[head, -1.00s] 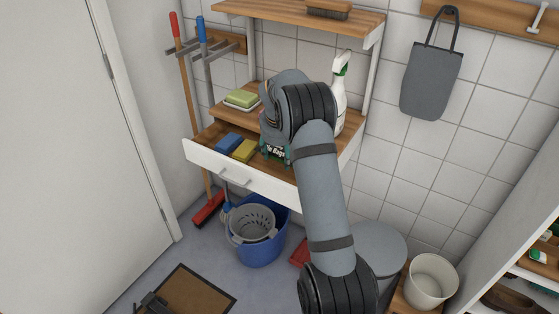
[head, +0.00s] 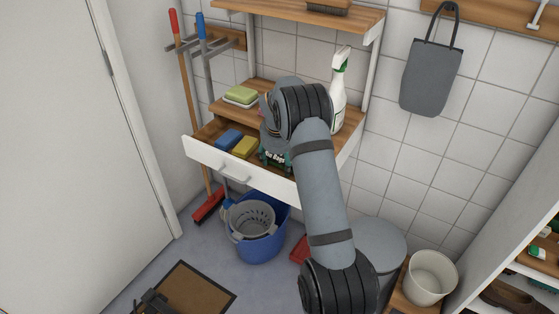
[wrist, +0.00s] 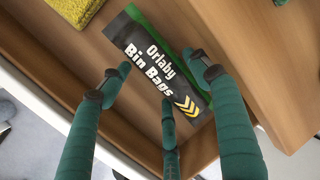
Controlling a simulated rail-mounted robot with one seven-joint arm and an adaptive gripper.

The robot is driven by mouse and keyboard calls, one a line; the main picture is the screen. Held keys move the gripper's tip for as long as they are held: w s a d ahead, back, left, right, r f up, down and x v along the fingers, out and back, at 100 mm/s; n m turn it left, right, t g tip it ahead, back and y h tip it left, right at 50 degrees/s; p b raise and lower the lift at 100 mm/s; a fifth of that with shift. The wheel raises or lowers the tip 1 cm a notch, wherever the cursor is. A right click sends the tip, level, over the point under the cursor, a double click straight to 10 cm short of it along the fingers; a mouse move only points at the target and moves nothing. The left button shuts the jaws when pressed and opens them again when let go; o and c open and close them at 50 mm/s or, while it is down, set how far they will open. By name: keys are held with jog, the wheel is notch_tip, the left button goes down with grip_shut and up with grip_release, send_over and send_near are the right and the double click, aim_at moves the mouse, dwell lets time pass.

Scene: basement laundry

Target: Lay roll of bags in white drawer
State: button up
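The roll of bags (wrist: 160,62), dark with white "Orlaby Bin Bags" lettering, a green edge and yellow chevrons, lies at a slant on the wooden floor of the white drawer (wrist: 112,143), near its right wall. The drawer is pulled open in the head view (head: 238,173), where part of the roll (head: 276,155) shows beneath my wrist. My gripper (wrist: 155,78) is open, its green fingers spread around and above the roll, with a visible gap to the left finger. In the head view my gripper (head: 277,161) is low over the drawer's right part, mostly hidden by my arm.
A blue sponge (head: 229,139) and a yellow sponge (head: 245,147) lie in the drawer left of the roll; the yellow one shows in the wrist view (wrist: 76,8). A spray bottle (head: 338,100) and a soap dish (head: 240,97) stand on the surface behind.

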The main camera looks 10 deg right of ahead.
jog(key=shift+r, duration=0.45)
jog(key=v, duration=1.1)
jog(key=shift+s, duration=0.25)
jog(key=shift+a+r, duration=0.1)
jog(key=shift+c, duration=0.3)
